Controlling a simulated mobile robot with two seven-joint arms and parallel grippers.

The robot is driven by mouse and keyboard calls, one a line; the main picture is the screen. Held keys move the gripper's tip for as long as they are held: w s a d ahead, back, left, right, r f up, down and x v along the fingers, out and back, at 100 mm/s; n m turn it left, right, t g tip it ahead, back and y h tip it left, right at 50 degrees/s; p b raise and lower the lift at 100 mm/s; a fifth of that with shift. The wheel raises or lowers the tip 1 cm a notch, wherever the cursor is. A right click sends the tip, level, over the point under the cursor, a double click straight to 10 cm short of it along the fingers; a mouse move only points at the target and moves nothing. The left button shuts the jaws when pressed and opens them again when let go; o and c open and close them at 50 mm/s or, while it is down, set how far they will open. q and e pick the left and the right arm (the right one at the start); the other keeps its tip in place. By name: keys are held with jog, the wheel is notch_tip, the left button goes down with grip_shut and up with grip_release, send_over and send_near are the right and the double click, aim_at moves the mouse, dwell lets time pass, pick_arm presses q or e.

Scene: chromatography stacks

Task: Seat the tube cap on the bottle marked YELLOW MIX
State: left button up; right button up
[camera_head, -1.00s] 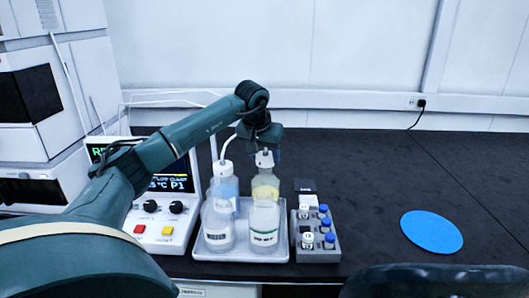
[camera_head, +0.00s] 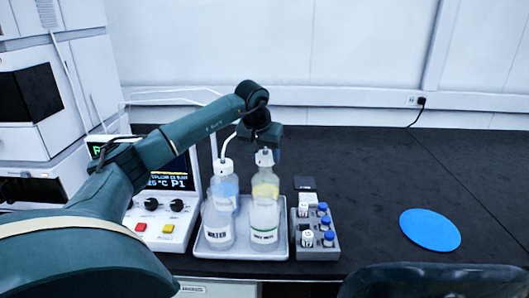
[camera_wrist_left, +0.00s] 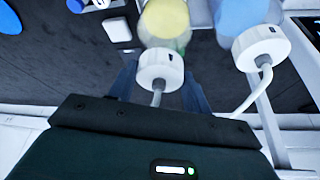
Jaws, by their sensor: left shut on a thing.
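My left gripper (camera_head: 264,150) is shut on the white tube cap (camera_head: 264,159), with its fingers on either side of it. In the left wrist view, the cap (camera_wrist_left: 160,70) has a thin tube coming from its top. The bottle with yellow liquid (camera_head: 265,188) stands directly under the cap, at the back right of the tray; it also shows in the left wrist view (camera_wrist_left: 165,18). The cap overlaps the bottle's mouth in both views, and I cannot tell whether it is fully down. This bottle's label is hidden. My right gripper is not in view.
A capped bottle with blue liquid (camera_head: 223,190) stands just left. Two clear bottles, one marked WATER (camera_head: 219,228) and one with a green-lined label (camera_head: 264,227), stand in front on the tray (camera_head: 290,250). A vial rack (camera_head: 318,250) is right; a blue disc (camera_head: 430,230) lies further right.

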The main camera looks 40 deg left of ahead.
pick_arm(q)
jog(key=shift+f, duration=0.15)
jog(key=shift+f+b, duration=0.35)
jog(key=shift+f, duration=0.45)
jog(key=shift+f, duration=0.2)
jog(key=shift+f, duration=0.25)
jog(key=o, duration=1.1)
jog(key=shift+c, duration=0.2)
jog(key=shift+o, duration=0.5)
jog(key=o, duration=0.3)
